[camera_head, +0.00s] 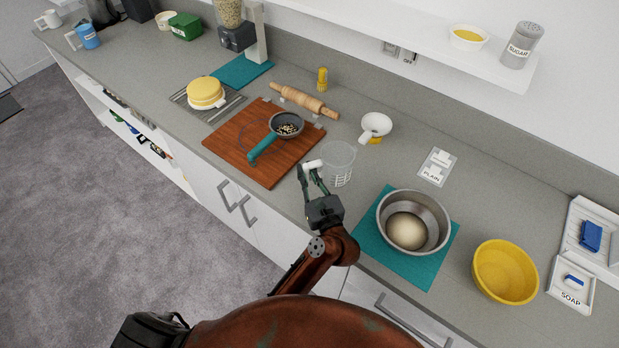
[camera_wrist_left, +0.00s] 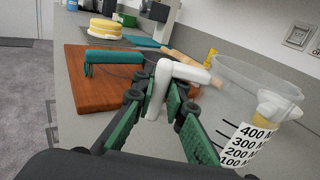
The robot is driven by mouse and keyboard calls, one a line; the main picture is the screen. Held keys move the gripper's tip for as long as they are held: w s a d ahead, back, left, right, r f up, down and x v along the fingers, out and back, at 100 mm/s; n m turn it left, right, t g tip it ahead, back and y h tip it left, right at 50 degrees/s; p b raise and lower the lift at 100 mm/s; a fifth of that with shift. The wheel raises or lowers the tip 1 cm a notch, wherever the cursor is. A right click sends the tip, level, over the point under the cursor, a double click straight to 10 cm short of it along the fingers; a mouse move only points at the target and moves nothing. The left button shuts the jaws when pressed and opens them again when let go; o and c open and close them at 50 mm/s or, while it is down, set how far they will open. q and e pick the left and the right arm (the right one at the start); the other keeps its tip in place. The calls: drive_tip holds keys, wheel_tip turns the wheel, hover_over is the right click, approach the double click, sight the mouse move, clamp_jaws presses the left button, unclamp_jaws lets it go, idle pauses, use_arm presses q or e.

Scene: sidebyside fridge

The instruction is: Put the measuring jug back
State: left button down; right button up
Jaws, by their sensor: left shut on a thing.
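The measuring jug (camera_head: 339,156) is clear, with black volume marks and a white handle (camera_head: 312,165). It looks upright at the counter, just right of the cutting board. I cannot tell whether its base touches the counter. My left gripper (camera_head: 311,176) is shut on the handle, on the jug's left side. In the left wrist view, the green fingers (camera_wrist_left: 165,108) close around the white handle (camera_wrist_left: 178,74), and the jug (camera_wrist_left: 250,100) with its marked scale stands to the right. My right gripper is not in view.
The wooden cutting board (camera_head: 228,143) bears a teal-handled pan (camera_head: 286,124). A metal bowl (camera_head: 439,210) on a teal mat (camera_head: 375,238) and a yellow bowl (camera_head: 506,272) are to the right. Counter around the PLAIN switch plate (camera_head: 436,167) is clear.

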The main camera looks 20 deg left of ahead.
sight(311, 180)
use_arm(q)
drive_tip(key=shift+w+d+f, duration=0.1)
drive_tip(key=shift+w+f, duration=0.1)
drive_tip(key=shift+f, duration=0.05)
drive_tip(key=f, duration=0.3)
drive_tip(key=shift+w+d+f, duration=0.15)
drive_tip(key=shift+w+d, duration=0.05)
drive_tip(key=shift+w, duration=0.15)
drive_tip(key=shift+s+f, duration=0.1)
drive_tip(key=shift+f+b, duration=0.2)
drive_tip(key=shift+b, duration=0.1)
drive_tip(key=c, duration=2)
unclamp_jaws()
drive_tip(key=shift+o, duration=0.2)
